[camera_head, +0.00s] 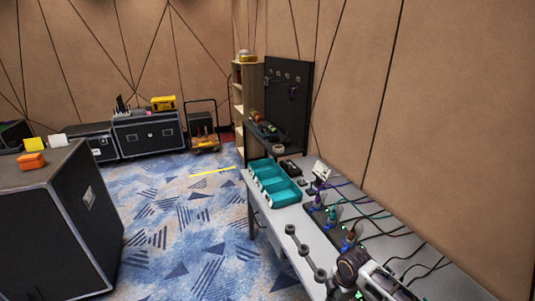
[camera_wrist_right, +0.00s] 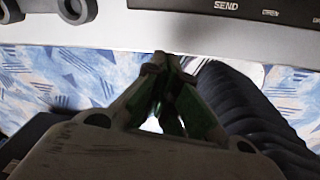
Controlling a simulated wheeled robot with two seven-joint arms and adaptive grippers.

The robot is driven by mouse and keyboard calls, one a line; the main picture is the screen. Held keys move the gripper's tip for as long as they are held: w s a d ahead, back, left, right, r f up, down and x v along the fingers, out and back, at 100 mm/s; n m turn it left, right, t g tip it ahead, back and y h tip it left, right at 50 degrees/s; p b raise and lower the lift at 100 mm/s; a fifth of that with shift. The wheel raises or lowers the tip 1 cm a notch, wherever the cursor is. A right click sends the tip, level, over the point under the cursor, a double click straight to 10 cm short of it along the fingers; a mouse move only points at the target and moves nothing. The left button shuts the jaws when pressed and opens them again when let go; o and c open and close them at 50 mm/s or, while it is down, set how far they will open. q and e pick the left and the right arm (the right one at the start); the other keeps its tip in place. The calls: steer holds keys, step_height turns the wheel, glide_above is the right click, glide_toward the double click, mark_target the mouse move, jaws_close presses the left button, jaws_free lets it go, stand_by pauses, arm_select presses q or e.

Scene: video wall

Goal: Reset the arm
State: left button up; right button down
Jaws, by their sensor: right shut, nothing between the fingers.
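My right gripper (camera_wrist_right: 166,62) is in the right wrist view, with its fingers together and nothing between them. Its fingertips are close to the pale table edge (camera_wrist_right: 110,32), and blue carpet shows beyond the fingers. Part of my right arm (camera_head: 362,268) shows over the near end of the grey table (camera_head: 282,222) in the head view. The right gripper's fingers cannot be made out there. My left arm and gripper are not in view.
Teal trays (camera_head: 275,184) stand at the table's far end. Cables with coloured plugs (camera_head: 331,216) run along its right side. A black case (camera_head: 70,225) stands left; carpet (camera_head: 185,235) between is clear.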

steer(key=s+a+r+m+t+y, duration=0.1)
steer(key=s+a+r+m, duration=0.2)
steer(key=s+m, duration=0.2)
steer(key=s+a+r+m+t, duration=0.1)
steer(key=s+a+r+m, duration=0.25)
steer(key=s+m, duration=0.2)
steer(key=s+d+r+m+t+h, duration=0.1)
steer(key=s+d+r+m+h, duration=0.15)
steer(key=s+d+m, duration=0.45)
step_height(320, 180, down, 34)
steer(key=s+r+g+b, duration=0.1)
steer(key=s+b, duration=0.1)
steer(key=s+d+f+g+b, duration=0.1)
steer(key=s+d+f, duration=0.2)
steer(key=s+f, duration=1.9)
steer(key=shift+s+d+f+g, duration=0.15)
steer(key=shift+s+f+g, duration=0.05)
steer(key=shift+g, duration=0.1)
steer(key=shift+y, duration=0.25)
